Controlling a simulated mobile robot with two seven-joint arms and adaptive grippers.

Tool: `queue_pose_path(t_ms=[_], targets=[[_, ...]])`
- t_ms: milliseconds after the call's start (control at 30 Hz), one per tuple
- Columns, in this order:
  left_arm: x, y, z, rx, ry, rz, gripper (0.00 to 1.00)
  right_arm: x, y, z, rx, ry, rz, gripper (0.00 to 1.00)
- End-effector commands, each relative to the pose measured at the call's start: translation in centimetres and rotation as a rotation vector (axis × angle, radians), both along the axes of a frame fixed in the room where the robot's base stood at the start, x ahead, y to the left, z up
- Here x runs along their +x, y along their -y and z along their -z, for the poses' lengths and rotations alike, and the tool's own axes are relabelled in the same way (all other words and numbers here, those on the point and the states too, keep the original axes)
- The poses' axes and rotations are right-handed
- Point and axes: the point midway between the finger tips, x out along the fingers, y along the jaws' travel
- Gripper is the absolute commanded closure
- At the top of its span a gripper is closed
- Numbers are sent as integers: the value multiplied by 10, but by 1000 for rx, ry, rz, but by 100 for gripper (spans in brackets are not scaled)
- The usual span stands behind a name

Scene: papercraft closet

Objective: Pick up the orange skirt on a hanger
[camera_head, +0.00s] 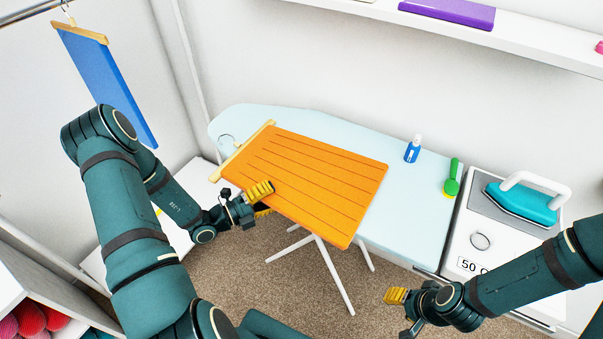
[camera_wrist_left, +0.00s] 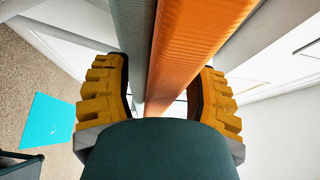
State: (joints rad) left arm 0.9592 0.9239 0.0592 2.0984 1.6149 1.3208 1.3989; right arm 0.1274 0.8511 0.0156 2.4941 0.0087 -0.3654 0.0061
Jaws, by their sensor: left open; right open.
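The orange skirt (camera_head: 310,180) lies flat, with pleat lines, on the pale blue ironing board (camera_head: 420,215). Its front edge hangs over the board's near edge. Its light wooden hanger (camera_head: 243,152) is along the skirt's left end, with the hook pointing left over the board. My left gripper (camera_head: 264,199) is open at the skirt's near-left edge. In the left wrist view, the skirt's edge (camera_wrist_left: 190,50) and a grey-green strip beside it lie between the open yellow fingers (camera_wrist_left: 165,100). Contact cannot be told. My right gripper (camera_head: 398,314) is open and empty, in front of the board.
A blue garment (camera_head: 105,80) hangs from a rail at upper left. A blue bottle (camera_head: 412,150) and a green brush (camera_head: 452,180) stand on the board's right part. A teal iron (camera_head: 525,200) sits on a white unit at right. A shelf (camera_head: 540,45) runs along the back wall.

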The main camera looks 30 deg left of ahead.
Motion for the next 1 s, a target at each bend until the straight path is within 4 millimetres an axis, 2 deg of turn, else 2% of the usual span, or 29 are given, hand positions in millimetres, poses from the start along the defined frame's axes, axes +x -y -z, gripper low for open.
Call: queue_pose_path(t_ms=[133,267,300,800,867,1000], targets=[[0,0,0,0,0,0,40,0,0,0,0,0,0,53],[0,0,0,0,0,0,86,0,0,0,0,0,0,53],[0,0,0,0,0,0,100,0,0,0,0,0,0,53],[0,0,-2,0,4,1,100,0,0,0,0,0,0,53],[0,0,-6,0,4,1,100,0,0,-1,0,1,0,53],[0,-1,-25,2,4,0,100,2,0,-6,0,3,2,53]])
